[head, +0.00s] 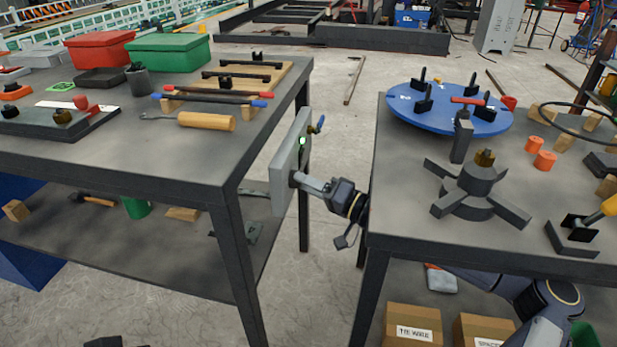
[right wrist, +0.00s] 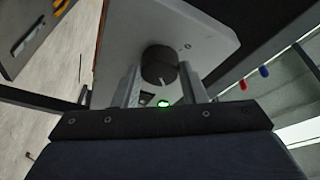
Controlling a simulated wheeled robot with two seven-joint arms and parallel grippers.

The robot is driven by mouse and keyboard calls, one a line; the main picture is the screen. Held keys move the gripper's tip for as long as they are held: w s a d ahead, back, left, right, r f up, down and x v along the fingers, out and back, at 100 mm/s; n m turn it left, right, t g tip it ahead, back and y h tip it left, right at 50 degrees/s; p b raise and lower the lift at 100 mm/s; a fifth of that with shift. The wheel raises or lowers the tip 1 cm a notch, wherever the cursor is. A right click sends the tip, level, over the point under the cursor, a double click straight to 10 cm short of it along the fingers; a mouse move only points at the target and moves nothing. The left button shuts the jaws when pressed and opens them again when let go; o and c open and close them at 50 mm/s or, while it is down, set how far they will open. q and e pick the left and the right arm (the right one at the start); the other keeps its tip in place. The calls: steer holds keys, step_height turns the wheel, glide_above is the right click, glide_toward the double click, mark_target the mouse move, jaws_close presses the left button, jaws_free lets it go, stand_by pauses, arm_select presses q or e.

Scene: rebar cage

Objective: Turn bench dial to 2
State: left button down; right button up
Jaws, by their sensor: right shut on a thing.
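The bench dial is a round black knob (right wrist: 160,65) on a grey panel (head: 284,170) fixed to the side of the left bench. My right gripper (head: 298,180) is at the panel's face and hides the knob in the head view. In the right wrist view its two fingers (right wrist: 160,78) stand on either side of the knob, shut on it. A white pointer line on the knob points toward a lit green lamp (right wrist: 163,103). A small mark (right wrist: 187,46) on the panel is too small to read. My left gripper does not show.
A small blue-handled valve or lever (head: 319,124) sticks out beside the panel. The left bench (head: 190,165) carries tools and boxes; the right bench (head: 405,215) carries a blue disc (head: 430,115) and a dark four-armed fixture (head: 478,190). My right arm reaches through the gap between them.

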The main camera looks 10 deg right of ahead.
steer(key=shift+r+m+h+p, duration=0.1)
steer(key=shift+m+h+p, duration=0.3)
steer(key=shift+m+p, duration=0.6)
steer(key=shift+m, duration=0.4)
steer(key=o, duration=1)
